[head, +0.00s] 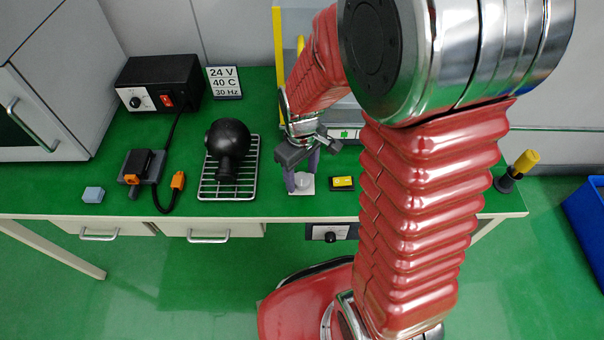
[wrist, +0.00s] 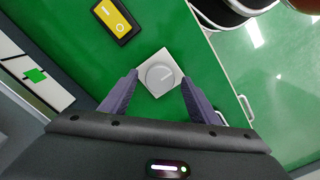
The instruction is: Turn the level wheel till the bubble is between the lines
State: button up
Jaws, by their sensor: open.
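The level wheel is a round grey knob (wrist: 159,75) with a pale pointer line, set on a white square plate on the green bench. In the head view the wheel (head: 302,181) is partly hidden by my gripper. My gripper (wrist: 159,79) is open, with one purple finger on each side of the wheel; I cannot tell whether they touch it. It also shows in the head view (head: 302,172) over the plate. A white panel with a green square and dark lines (wrist: 36,75) lies at the left; I cannot make out a separate bubble.
A yellow rocker switch (wrist: 117,17) sits close to the wheel. The bench's front edge is near the wheel.

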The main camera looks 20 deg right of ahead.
jog(key=shift+f, duration=0.3)
jog(key=shift+c, duration=0.2)
jog(key=c, duration=1)
jog(key=shift+m, duration=0.4)
